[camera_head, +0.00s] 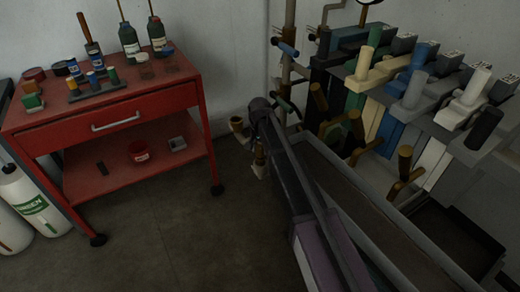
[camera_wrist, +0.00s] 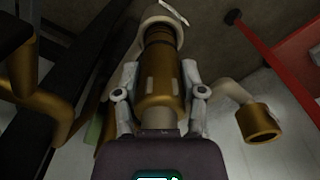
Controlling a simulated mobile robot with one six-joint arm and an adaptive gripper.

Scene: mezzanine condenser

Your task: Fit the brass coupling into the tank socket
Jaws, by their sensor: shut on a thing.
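My gripper (camera_wrist: 160,78) is shut on the brass coupling (camera_wrist: 161,88), with one finger on each side of its body. The coupling's ribbed far end points at a pale, round-mouthed fitting (camera_wrist: 150,17), which looks like the tank socket. The tip overlaps its mouth in this view; I cannot tell whether it is inside or just in front. My arm and gripper hide part of this area.
A pale elbow with a brass mouth (camera_wrist: 262,123) is close on the right in the wrist view. Brass and dark valve parts (camera_wrist: 42,105) crowd the left. The red cart (camera_head: 105,115) stands left in the head view, with open floor (camera_head: 180,240) before it.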

